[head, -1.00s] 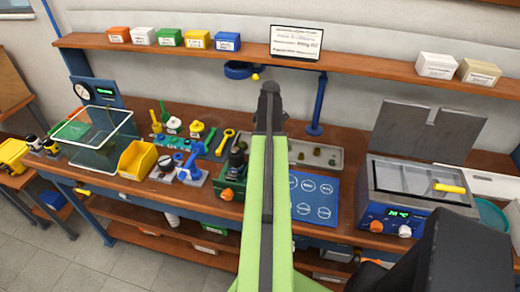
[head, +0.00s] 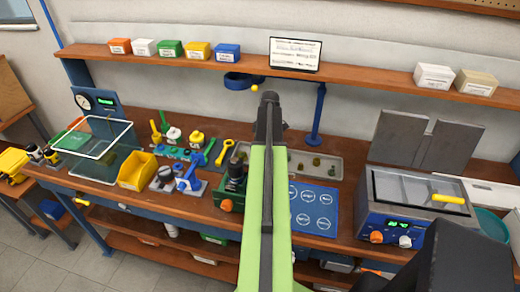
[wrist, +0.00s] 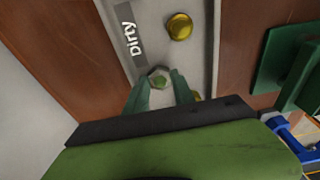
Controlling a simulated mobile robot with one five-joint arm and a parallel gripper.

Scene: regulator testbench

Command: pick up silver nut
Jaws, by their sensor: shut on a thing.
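The silver nut (wrist: 158,76) is a small greyish hexagonal ring in the wrist view. It sits between the tips of my gripper (wrist: 161,88), whose two green fingers are shut on it. It is over the grey tray (wrist: 160,38) marked "Dirty"; I cannot tell whether it still touches the tray. In the head view, my green arm hides the gripper and the nut; the tray (head: 335,165) shows on the bench to the right of the arm.
A brass-coloured round part (wrist: 179,26) lies in the tray near the label, and another yellowish piece shows partly beside the right finger. A green block (wrist: 287,65) stands to the right. In the head view, a blue mat (head: 314,225) lies before the tray.

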